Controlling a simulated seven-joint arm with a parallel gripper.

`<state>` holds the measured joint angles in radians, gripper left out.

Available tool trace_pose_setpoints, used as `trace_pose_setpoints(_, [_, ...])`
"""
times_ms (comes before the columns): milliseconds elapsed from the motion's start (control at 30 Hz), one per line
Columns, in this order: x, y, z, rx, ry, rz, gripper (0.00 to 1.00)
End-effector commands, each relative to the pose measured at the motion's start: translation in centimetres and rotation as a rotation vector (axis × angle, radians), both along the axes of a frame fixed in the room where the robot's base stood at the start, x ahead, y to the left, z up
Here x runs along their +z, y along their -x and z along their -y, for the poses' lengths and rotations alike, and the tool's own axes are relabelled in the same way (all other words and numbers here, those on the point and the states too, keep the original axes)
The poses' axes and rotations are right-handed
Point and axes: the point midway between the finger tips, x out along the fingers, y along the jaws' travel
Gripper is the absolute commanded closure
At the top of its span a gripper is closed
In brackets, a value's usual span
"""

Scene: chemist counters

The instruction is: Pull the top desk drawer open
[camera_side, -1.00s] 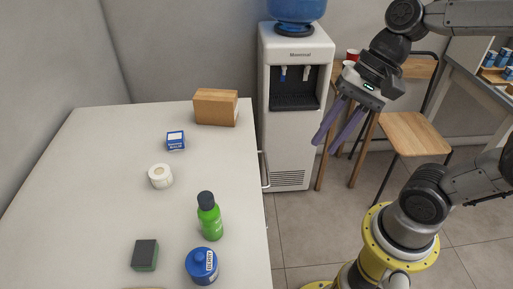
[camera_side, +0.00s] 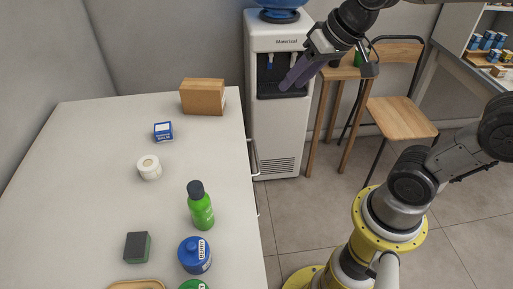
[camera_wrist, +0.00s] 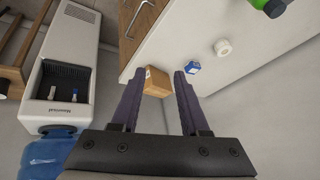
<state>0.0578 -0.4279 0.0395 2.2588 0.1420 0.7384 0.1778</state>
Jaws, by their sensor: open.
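The white-topped desk (camera_side: 90,190) fills the left of the side view. Thin metal drawer handles stick out along its right edge, the upper one (camera_side: 254,157) near the far corner; the drawer fronts are hidden there. In the wrist view a wooden drawer front (camera_wrist: 131,47) with a metal handle (camera_wrist: 138,18) shows at the top. It looks flush with the desk. My gripper (camera_side: 286,88) is open and empty, in front of the water dispenser, above and to the right of the upper handle. Its two purple fingers (camera_wrist: 156,76) are apart in the wrist view, not touching the handle.
A water dispenser (camera_side: 277,130) stands just beyond the desk's far right corner. A wooden box (camera_side: 203,97), blue box (camera_side: 163,132), white roll (camera_side: 149,168), green bottle (camera_side: 200,207), blue jar (camera_side: 194,254) and sponge (camera_side: 137,247) stand on the desk. Wooden chairs (camera_side: 402,118) are at right.

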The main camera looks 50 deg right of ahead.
Motion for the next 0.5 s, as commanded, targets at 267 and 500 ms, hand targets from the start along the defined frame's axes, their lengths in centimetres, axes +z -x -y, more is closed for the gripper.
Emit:
trace_pose_setpoints(267, [-5.8, -9.3, 2.8, -0.2, -0.121, -0.15, 0.55])
trace_pose_setpoints(500, [-14.3, -13.8, 6.1, -0.34, -0.189, -0.304, 0.55])
